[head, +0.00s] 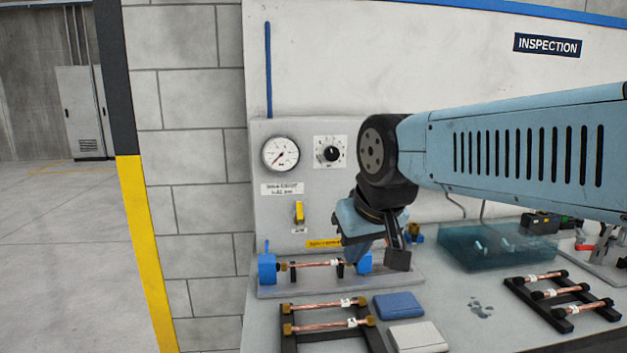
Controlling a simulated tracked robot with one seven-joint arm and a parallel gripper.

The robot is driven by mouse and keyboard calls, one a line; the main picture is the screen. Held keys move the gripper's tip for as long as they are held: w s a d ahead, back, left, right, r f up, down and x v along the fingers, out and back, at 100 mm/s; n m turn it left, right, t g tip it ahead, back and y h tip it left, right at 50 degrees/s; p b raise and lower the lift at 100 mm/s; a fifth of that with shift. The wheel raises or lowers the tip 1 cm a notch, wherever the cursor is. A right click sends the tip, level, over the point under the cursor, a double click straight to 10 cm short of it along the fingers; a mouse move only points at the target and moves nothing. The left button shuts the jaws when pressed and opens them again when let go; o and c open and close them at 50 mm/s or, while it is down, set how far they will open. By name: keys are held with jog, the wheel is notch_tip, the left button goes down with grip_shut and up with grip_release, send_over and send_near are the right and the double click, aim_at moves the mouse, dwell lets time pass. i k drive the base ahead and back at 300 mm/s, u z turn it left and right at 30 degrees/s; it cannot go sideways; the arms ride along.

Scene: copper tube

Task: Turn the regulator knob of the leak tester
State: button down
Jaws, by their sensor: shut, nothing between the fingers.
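The leak tester (262,225) is a light grey panel against the wall. Its regulator knob (331,153) is small and black, on a white scale plate in the upper right of the panel, and is fully visible. A round pressure gauge (281,154) is left of it, its needle toward the lower left. My gripper (356,254) hangs from the wrist below and right of the knob, apart from it, near the right end of the test fixture. It is shut and empty; its fingertips are hard to make out.
A copper tube (315,264) lies in the fixture between blue clamps. A yellow valve handle (299,212) is below the gauge. Racks with copper tubes (325,304) (558,293), blue (398,305) and pale (418,337) pads and a clear teal tank (485,248) occupy the bench.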

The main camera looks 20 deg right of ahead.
aim_at(331, 153)
jog(key=z, duration=0.75)
jog(key=k, duration=0.85)
jog(key=u, duration=0.4)
jog(key=i, duration=0.5)
jog(key=z, duration=0.05)
